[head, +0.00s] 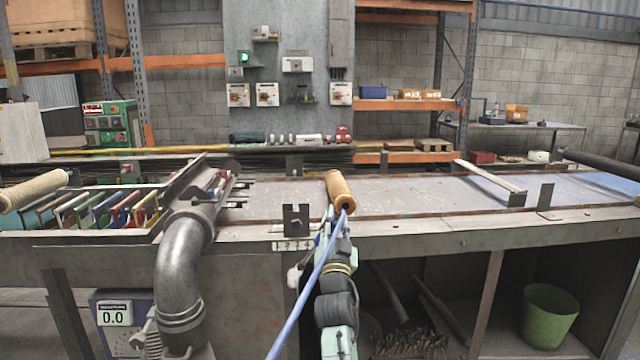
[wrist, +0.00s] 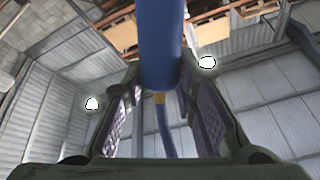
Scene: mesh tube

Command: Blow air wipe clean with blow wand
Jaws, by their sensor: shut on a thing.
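My gripper (head: 333,226) is at the front edge of the bench, in the middle of the head view. In the wrist view its two fingers with purple pads (wrist: 160,100) close around a blue rod-like body, which I take to be the blow wand (wrist: 160,45). The wand has a brass fitting (wrist: 160,98) and a thin blue hose (wrist: 166,130). In the head view a blue line, the hose (head: 302,308), rises from the bottom to the gripper. An orange-brown tube (head: 339,187) shows just beyond the gripper; whether they touch is unclear. The wand's tip is hidden.
The long bench (head: 420,200) is mostly bare to the right. A rack of coloured frames (head: 110,208) and a grey bent duct (head: 180,265) stand at left. A small upright bracket (head: 295,219) is close left of the gripper. A green bin (head: 549,315) sits below.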

